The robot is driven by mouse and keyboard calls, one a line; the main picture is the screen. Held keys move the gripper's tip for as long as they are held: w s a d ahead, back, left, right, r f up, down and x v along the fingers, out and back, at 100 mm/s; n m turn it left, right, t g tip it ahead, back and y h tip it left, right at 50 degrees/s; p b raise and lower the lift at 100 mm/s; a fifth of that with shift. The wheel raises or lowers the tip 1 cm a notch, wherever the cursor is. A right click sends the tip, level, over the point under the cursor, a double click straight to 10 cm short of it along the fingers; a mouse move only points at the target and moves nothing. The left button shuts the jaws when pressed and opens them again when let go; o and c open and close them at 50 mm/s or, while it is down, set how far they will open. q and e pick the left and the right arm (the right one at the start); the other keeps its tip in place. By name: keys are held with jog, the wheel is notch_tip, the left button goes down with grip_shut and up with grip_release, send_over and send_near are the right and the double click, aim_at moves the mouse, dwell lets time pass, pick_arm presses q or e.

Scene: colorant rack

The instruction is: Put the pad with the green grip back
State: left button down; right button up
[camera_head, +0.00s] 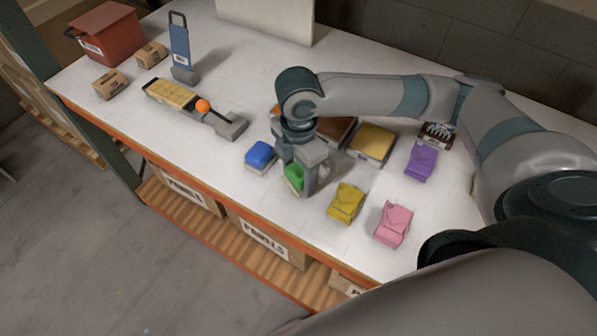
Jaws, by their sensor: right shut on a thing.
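The pad with the green grip (293,177) is at the front middle of the white table. My right gripper (301,184) reaches down over it from the right and is shut on the green grip, with the fingers hiding part of it. I cannot tell whether the pad touches the table. A blue-gripped pad (260,154) stands just left of it. A yellow pad (346,202), a pink pad (393,223) and a purple pad (420,161) stand to its right. My left gripper is not in view.
Behind the gripper are a brown-topped block (337,130), partly hidden by my arm, and a tan-topped block (371,142). A dark rack-like item (437,134) is at the right. An orange-ball tool (203,106), blue upright panel (180,48) and red box (104,36) stand left.

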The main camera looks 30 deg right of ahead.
aim_at(298, 171)
jog(key=o, duration=0.9)
jog(key=shift+o, duration=0.2)
jog(key=shift+r, duration=0.15)
notch_tip(298, 171, up, 12)
jog(key=b, duration=0.1)
jog(key=shift+b, duration=0.35)
